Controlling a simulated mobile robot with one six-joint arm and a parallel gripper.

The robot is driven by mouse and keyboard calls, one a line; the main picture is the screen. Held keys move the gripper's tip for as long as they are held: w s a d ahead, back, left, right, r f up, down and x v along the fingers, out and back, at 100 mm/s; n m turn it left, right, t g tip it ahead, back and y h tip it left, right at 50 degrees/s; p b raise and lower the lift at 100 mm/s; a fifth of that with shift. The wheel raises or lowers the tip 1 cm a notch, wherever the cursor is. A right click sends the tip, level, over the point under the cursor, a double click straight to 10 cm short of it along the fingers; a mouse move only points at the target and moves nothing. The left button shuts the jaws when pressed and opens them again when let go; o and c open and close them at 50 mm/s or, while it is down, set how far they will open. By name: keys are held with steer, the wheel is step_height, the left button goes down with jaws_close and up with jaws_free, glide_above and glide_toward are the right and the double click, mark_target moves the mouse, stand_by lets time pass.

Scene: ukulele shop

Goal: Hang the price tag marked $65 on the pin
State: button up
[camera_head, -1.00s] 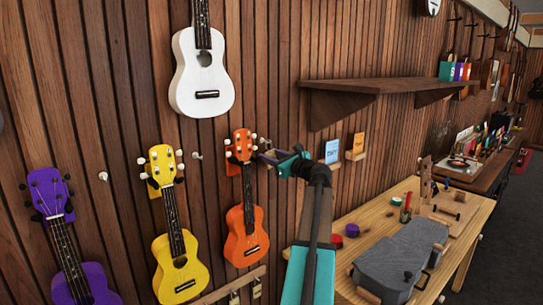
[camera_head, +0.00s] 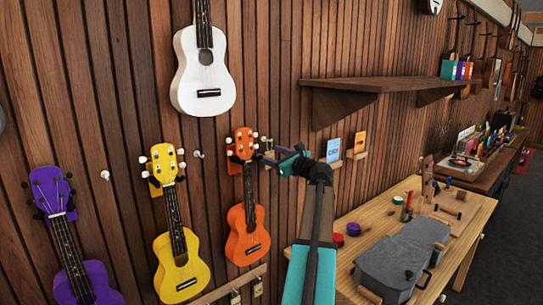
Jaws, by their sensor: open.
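My gripper (camera_head: 268,151) is open, with its dark fingers pointing left close to the head of the orange ukulele (camera_head: 247,235). I see no tag between the fingers. A pale pin-like knob (camera_head: 197,154) sticks out of the wall between the yellow and orange ukuleles, left of my gripper. A similar knob (camera_head: 105,175) is farther left. Small tags hang below a wooden rail at the bottom edge, one tag (camera_head: 235,298) beside another tag (camera_head: 257,288). They are too small to read, so I cannot tell which is marked $65.
A yellow ukulele (camera_head: 180,255), a purple ukulele (camera_head: 75,250) and a white ukulele (camera_head: 204,80) hang on the slatted wall. A blue card (camera_head: 333,149) and an orange card (camera_head: 360,142) stand beyond my arm. A workbench (camera_head: 465,235) holds a grey case (camera_head: 400,260).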

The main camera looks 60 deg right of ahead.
steer(key=shift+s, duration=0.1)
steer(key=b+v, duration=0.4)
steer(key=v, duration=0.9)
steer(key=shift+s+a, duration=0.2)
steer(key=shift+s, duration=0.05)
stand_by(0.4)
